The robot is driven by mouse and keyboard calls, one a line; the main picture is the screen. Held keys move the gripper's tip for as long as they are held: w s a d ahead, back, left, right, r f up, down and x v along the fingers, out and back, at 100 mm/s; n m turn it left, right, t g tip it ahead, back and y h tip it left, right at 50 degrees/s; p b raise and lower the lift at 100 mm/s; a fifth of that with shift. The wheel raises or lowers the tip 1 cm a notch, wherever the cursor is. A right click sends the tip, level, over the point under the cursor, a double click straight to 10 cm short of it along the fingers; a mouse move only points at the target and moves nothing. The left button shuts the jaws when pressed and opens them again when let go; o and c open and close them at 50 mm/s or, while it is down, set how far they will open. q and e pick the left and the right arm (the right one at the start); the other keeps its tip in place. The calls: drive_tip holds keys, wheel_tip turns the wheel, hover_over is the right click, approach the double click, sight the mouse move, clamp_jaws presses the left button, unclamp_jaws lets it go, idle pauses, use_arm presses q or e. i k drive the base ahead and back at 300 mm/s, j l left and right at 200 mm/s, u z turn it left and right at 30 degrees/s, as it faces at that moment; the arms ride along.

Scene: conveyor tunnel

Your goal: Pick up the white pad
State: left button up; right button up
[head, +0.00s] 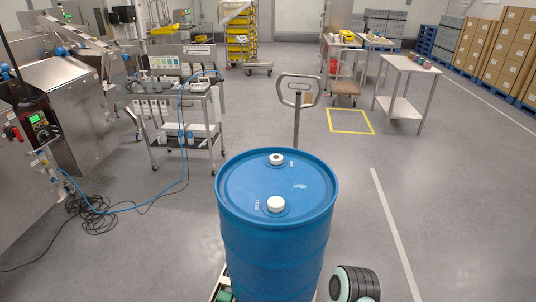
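I cannot make out a white pad for certain. A blue drum (276,240) stands upright close in front, at the bottom middle of the head view. Its lid carries a round white cap (276,204) near the front and a second white cap with a dark centre (276,159) at the back. A small pale patch (300,187) shows on the lid to the right; it is too small to tell if it is a pad or a mark. Neither of my grippers is in view.
A pallet jack handle (298,98) rises behind the drum. A steel cart (180,120) with small items stands left of it. Steel machines (80,110) and loose cables (95,212) lie further left. A steel table (408,68) stands back right. The floor right of the drum is mostly clear.

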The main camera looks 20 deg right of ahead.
sight(176, 86)
drive_tip(key=i+j, duration=0.2)
drive_tip(key=j, duration=0.2)
drive_tip(key=i+j, duration=0.2)
drive_tip(key=j, duration=0.25)
drive_tip(key=i+j+u, duration=0.1)
drive_tip(key=j, duration=0.3)
drive_tip(key=i+j, duration=0.55)
drive_tip(key=j, duration=0.25)
drive_tip(key=i+j+u, duration=0.1)
drive_tip(key=i+j, duration=0.15)
drive_tip(key=i, duration=0.15)
drive_tip(key=i+j+u, duration=0.15)
drive_tip(key=i, duration=0.25)
drive_tip(key=i+j+u, duration=0.1)
drive_tip(key=i+j, duration=0.2)
drive_tip(key=i+l+u, duration=0.15)
drive_tip(key=i+l, duration=0.25)
drive_tip(key=i, duration=0.15)
drive_tip(key=i+l+u, duration=0.1)
drive_tip(key=i+l, duration=0.55)
drive_tip(key=l, duration=0.15)
drive_tip(key=i+l+u, duration=0.1)
drive_tip(key=l, duration=0.25)
drive_tip(key=i+l, duration=0.2)
drive_tip(key=l, duration=0.15)
drive_tip(key=i+l+u, duration=0.1)
drive_tip(key=l, duration=0.25)
drive_tip(key=i+l, duration=0.25)
drive_tip(key=i+l+u, duration=0.1)
drive_tip(key=l, duration=0.4)
